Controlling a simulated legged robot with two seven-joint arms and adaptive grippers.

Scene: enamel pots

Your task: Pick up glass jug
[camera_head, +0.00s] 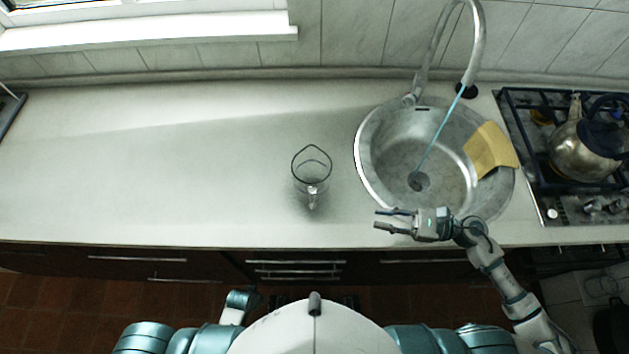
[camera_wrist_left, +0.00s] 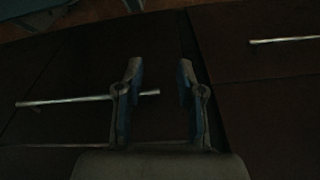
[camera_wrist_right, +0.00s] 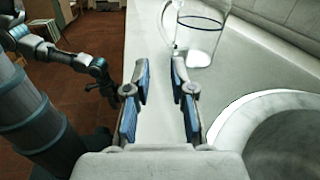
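The glass jug (camera_head: 312,176) is clear with a dark rim and stands upright on the counter, left of the sink, its handle toward me. It also shows in the right wrist view (camera_wrist_right: 201,36), beyond the fingertips. My right gripper (camera_head: 385,219) is open and empty at the counter's front edge, to the right of the jug and apart from it; its open fingers show in the right wrist view (camera_wrist_right: 160,80). My left gripper is open and empty in the left wrist view (camera_wrist_left: 158,85), facing the dark cabinet fronts. In the head view it is mostly hidden below the counter.
The round steel sink (camera_head: 365,165) has a running tap (camera_head: 476,45) and a yellow cloth (camera_head: 490,150) on its rim. A kettle (camera_head: 580,148) stands on the stove (camera_head: 545,190) at the right. The counter (camera_head: 150,170) left of the jug is clear.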

